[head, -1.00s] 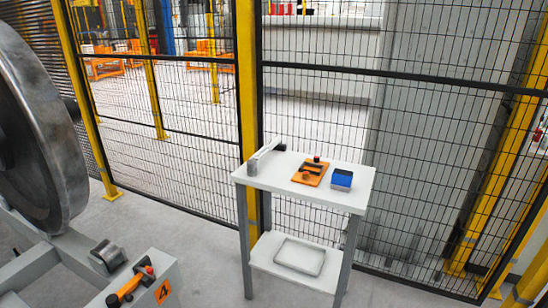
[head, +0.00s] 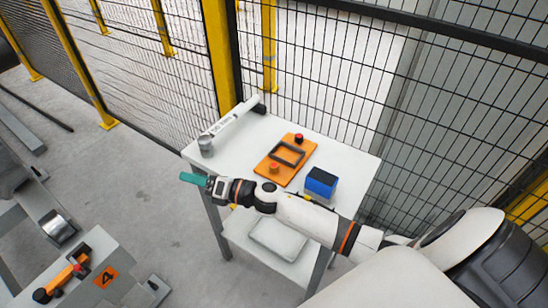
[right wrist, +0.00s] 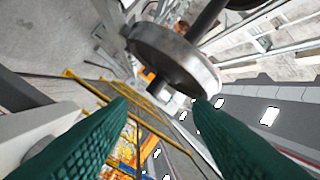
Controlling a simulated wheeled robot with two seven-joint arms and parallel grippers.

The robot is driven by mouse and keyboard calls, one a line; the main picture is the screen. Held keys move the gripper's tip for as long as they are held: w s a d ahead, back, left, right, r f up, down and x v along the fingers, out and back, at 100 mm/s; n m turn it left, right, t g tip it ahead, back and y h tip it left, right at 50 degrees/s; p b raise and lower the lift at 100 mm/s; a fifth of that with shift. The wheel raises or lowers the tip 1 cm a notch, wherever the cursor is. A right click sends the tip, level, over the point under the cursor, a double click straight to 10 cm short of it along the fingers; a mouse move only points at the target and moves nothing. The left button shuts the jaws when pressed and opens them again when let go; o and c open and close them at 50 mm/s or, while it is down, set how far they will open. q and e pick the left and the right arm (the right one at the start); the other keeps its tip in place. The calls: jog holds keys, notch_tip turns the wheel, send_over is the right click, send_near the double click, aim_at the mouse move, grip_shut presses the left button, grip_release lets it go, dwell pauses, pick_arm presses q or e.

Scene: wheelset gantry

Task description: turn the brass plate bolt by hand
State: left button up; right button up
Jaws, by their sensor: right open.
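I cannot make out a brass plate bolt in either view. My left gripper is not in view.
The white table (head: 335,155) also bears a blue block (head: 321,182), a long white tool (head: 234,118) and a grey cylinder (head: 206,145). A mesh fence (head: 330,75) stands behind. A grey block (head: 105,250) with an orange handle is lower left. A metal wheel (right wrist: 175,58) shows in the wrist view.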

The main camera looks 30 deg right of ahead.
jog(key=s+a+r+n+g+y, duration=0.1)
jog(key=a+r+n+g+y, duration=0.25)
jog(key=r+n, duration=0.5)
jog(key=n+g+h+p, duration=0.2)
jog(key=n+g+h, duration=1.1)
jog(key=n, duration=1.3)
send_over(274, 165)
jog(key=t+h, duration=0.2)
notch_tip(274, 165, down, 10)
jog(key=p, duration=0.3)
jog(key=shift+f, duration=0.55)
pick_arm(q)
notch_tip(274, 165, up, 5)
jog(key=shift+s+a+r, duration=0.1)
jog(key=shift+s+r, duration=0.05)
